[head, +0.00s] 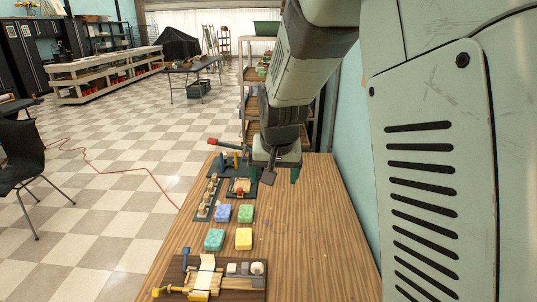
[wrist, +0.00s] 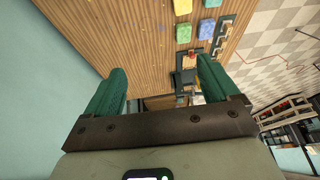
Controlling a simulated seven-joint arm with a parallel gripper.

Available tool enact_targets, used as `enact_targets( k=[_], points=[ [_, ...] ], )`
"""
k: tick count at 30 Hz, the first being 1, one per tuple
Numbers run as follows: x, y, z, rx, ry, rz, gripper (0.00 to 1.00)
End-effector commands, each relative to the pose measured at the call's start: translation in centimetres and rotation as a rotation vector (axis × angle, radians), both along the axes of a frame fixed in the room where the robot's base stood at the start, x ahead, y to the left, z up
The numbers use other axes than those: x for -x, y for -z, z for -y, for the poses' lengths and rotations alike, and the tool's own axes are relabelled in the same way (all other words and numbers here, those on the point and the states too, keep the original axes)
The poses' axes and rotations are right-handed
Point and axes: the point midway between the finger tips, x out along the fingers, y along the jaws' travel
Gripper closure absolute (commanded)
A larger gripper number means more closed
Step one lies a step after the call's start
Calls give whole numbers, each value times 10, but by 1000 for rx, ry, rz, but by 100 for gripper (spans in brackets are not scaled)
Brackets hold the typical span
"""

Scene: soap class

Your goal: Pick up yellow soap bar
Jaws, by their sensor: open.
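The yellow soap bar (head: 243,238) lies flat on the wooden table in the head view, at the near right of a two-by-two group of bars. It also shows at the top edge of the wrist view (wrist: 182,6), partly cut off. My gripper (head: 275,175) is over the far part of the table, beyond the soap bars and apart from them. In the wrist view its two green fingers (wrist: 160,78) are spread wide with nothing between them.
A green bar (head: 245,213), a blue bar (head: 222,213) and a teal bar (head: 214,239) lie close around the yellow one. A dark board with tools (head: 210,281) is at the near edge. Trays (head: 207,198) lie beyond the bars. The table's right side (head: 305,240) is clear, beside a wall.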

Motion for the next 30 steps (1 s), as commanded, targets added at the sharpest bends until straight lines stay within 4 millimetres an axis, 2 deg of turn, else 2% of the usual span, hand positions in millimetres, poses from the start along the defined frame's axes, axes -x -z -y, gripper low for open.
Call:
enact_targets(
  k=[1,6,9,12,17,24,30],
  points=[
    [-13,27,-14,11,-9,-14,12],
    [-46,108,-54,31,-25,-20,12],
    [-56,152,-72,43,-37,-20,12],
    [-61,184,-84,51,-47,-18,12],
    [-64,210,-93,57,-55,-14,12],
    [-77,245,-94,58,-54,-16,12],
    [-84,262,-96,57,-55,-14,12]
  ],
)
